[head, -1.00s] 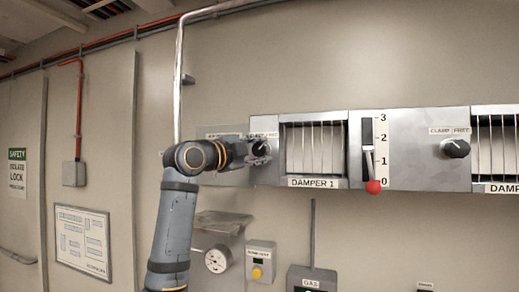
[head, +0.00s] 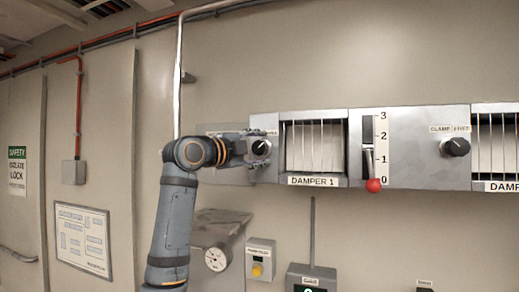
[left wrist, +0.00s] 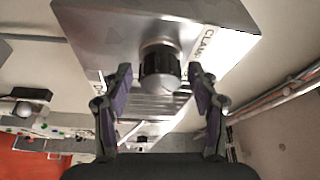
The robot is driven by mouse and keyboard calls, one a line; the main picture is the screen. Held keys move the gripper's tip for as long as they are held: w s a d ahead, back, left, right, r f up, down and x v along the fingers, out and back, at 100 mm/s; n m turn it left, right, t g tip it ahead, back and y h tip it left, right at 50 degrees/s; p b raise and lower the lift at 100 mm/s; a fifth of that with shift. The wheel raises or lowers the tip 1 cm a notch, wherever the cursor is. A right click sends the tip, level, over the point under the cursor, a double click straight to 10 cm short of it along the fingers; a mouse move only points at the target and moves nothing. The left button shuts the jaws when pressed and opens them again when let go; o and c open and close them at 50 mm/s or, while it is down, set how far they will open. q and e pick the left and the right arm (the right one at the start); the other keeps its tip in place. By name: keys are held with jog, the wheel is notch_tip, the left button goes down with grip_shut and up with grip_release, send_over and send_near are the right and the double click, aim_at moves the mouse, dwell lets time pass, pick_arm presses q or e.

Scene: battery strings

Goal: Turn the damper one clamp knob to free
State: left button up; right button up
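The damper one clamp knob (head: 261,148) is a round black knob on the grey panel, left of the DAMPER 1 window (head: 314,148). A pale mark on its face seems to lean to the upper right, but it is small. My left gripper (head: 252,148) is at the knob, coming from the left. In the left wrist view the knob (left wrist: 160,68) sits between the two spread fingers of the gripper (left wrist: 160,77), with a gap on each side. Part of the CLAMP label (left wrist: 208,42) shows beside it. My right gripper is not in view.
A lever with a red ball (head: 374,185) stands near 0 on its scale, right of the window. A second clamp knob (head: 456,147) is farther right. The wall above the panel is clear.

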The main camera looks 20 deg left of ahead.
pick_arm(q)
jog(key=v, duration=1.2)
